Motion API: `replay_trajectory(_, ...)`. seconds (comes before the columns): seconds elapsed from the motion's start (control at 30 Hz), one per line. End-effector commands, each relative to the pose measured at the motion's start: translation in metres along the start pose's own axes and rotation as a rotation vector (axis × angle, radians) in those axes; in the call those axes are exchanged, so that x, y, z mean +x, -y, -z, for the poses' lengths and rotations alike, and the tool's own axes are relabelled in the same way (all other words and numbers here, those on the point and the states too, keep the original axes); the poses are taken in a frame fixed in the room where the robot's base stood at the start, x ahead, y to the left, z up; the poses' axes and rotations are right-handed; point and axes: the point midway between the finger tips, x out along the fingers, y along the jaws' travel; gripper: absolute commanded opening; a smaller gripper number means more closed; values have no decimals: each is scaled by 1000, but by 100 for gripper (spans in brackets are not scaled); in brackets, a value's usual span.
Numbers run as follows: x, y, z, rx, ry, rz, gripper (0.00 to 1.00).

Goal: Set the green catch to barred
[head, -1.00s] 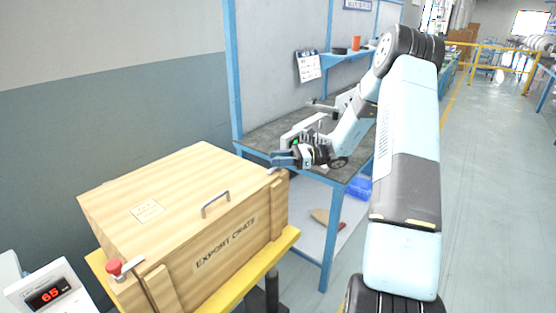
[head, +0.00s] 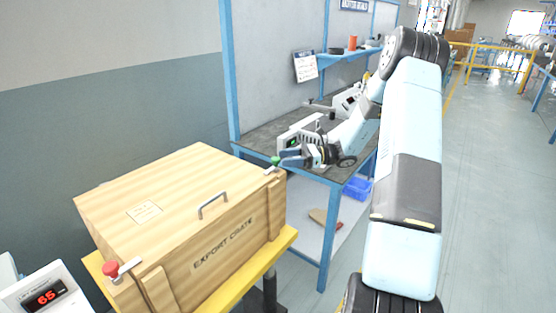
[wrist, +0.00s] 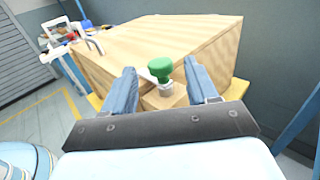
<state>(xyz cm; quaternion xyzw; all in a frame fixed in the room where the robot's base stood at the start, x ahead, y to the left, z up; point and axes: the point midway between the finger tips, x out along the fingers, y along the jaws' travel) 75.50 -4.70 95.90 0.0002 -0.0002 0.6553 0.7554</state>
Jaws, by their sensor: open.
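The green catch is a short lever with a round green knob (head: 275,161) at the right rear corner of the wooden export crate (head: 170,190). In the wrist view the green knob (wrist: 160,66) stands upright on a pale metal stem over a wooden block. My gripper (head: 283,158) is open at that corner. In the wrist view its blue fingers are on either side of the knob, with gaps showing. I cannot tell how far the fingertips reach past the knob. The catch's lever arm is partly hidden behind the knob.
A red-knobbed catch (head: 110,268) is on the crate's near left corner. A metal handle (head: 213,203) rises from the lid. The crate rests on a yellow stand (head: 243,272). A blue-framed workbench (head: 262,140) with equipment stands behind my gripper.

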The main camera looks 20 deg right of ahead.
Motion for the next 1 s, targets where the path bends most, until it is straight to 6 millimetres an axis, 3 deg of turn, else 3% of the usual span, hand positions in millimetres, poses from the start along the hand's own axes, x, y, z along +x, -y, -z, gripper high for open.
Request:
replay_trajectory(0.2, -45, 1, 0, 0, -1, 4, 58)
replay_trajectory(0.43, -80, 1, 1, -1, -1, 3, 58)
replay_trajectory(0.63, -93, 1, 1, 1, 0, 2, 58)
replay_trajectory(1.0, -94, 0, 1, 1, -1, 2, 58)
